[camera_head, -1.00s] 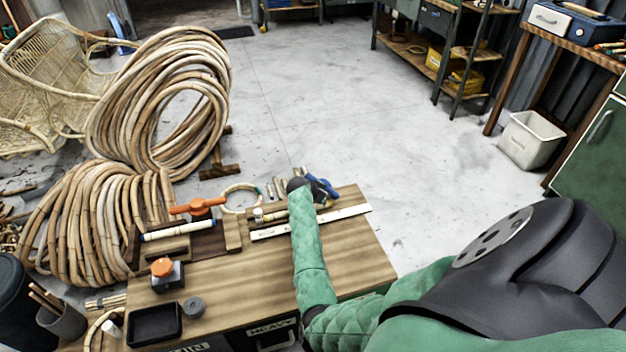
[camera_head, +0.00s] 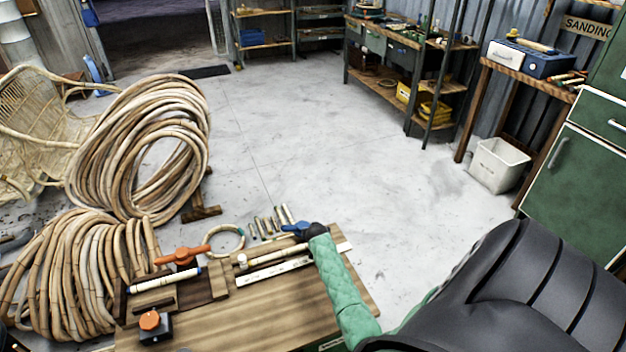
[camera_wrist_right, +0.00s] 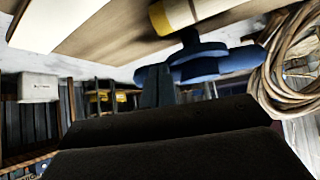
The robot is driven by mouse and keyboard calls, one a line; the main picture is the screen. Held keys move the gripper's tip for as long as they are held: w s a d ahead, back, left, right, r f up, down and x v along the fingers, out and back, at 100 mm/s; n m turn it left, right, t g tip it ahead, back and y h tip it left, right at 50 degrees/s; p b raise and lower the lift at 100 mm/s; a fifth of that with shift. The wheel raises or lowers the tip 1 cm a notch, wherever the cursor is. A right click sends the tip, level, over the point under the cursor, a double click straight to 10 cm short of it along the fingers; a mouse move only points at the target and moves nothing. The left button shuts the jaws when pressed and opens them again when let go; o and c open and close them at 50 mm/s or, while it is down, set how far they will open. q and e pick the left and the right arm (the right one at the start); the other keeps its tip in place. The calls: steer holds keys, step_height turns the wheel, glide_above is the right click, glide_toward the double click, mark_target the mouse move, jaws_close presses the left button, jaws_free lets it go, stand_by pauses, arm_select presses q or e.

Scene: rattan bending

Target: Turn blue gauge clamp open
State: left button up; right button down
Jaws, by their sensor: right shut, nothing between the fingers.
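The blue gauge clamp (camera_head: 294,228) sits at the far right part of the workbench, beside a pale cane piece. In the right wrist view the blue clamp (camera_wrist_right: 200,66) shows large, with a round hub and a handle reaching right, below a cane with a yellow band (camera_wrist_right: 180,14). My right gripper (camera_head: 308,230) is just right of the clamp in the head view. In the right wrist view my fingers (camera_wrist_right: 156,84) are shut and empty, close to the left side of the hub. I cannot tell whether they touch it. My left gripper is not in view.
On the workbench (camera_head: 225,325) are an orange clamp (camera_head: 182,256), a black block with an orange knob (camera_head: 152,326), a white ruler (camera_head: 272,272), a cane ring (camera_head: 226,241) and several short tubes (camera_head: 268,224). Big rattan coils (camera_head: 140,150) stand left.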

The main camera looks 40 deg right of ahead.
steer(key=shift+d+n+t+y+p, duration=0.4)
steer(key=shift+d+n+y+p, duration=0.15)
steer(key=shift+n, duration=0.35)
steer(key=shift+w+d+n+y, duration=0.25)
steer(key=shift+d+n+y, duration=0.05)
steer(key=shift+n+y, duration=0.2)
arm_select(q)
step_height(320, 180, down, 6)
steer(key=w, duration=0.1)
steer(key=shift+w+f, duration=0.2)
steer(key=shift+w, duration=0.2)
arm_select(e)
steer(key=shift+w+d, duration=0.1)
steer(key=shift+d, duration=0.15)
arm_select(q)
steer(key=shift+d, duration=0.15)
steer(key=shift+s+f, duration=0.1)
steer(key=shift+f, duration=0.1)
arm_select(e)
steer(key=shift+d, duration=0.15)
arm_select(q)
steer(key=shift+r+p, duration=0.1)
steer(key=shift+p, duration=0.2)
arm_select(e)
steer(key=shift+r, duration=0.1)
